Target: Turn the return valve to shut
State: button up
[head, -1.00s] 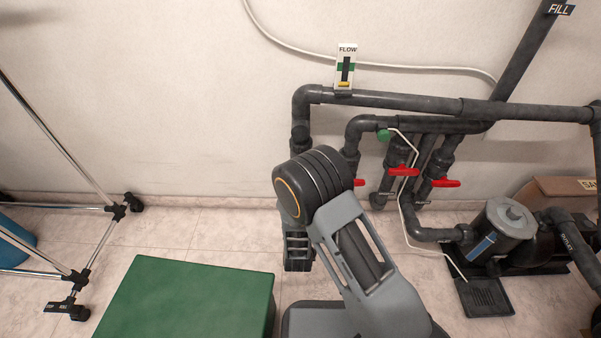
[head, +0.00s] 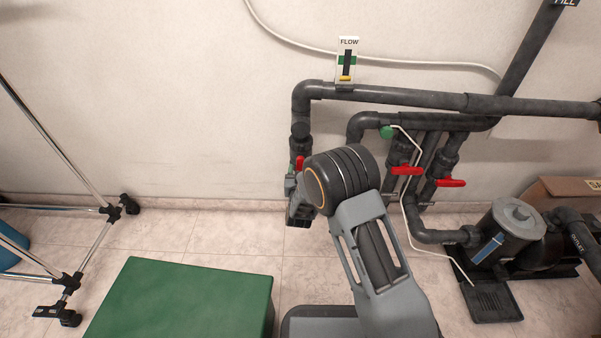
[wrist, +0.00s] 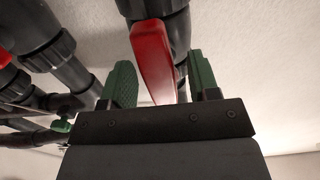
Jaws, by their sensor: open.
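A red valve handle (head: 299,163) shows on the leftmost upright grey pipe, just above my gripper (head: 291,180); most of this valve is hidden by my wrist. In the wrist view the same red handle (wrist: 152,58) reaches down between the two green fingers of my gripper (wrist: 162,75). The fingers are open, one on each side of the handle. There is a gap to the left finger; the right finger is closer, and I cannot tell whether it touches. No label naming this valve is readable.
Two more red handles (head: 407,170) (head: 451,183) are on pipes to the right. A flow gauge (head: 347,62) is on the top pipe. A pump (head: 505,230) stands right, a green box (head: 185,300) front left, a metal frame (head: 70,170) far left.

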jog(key=shift+w, duration=0.35)
jog(key=c, duration=0.9)
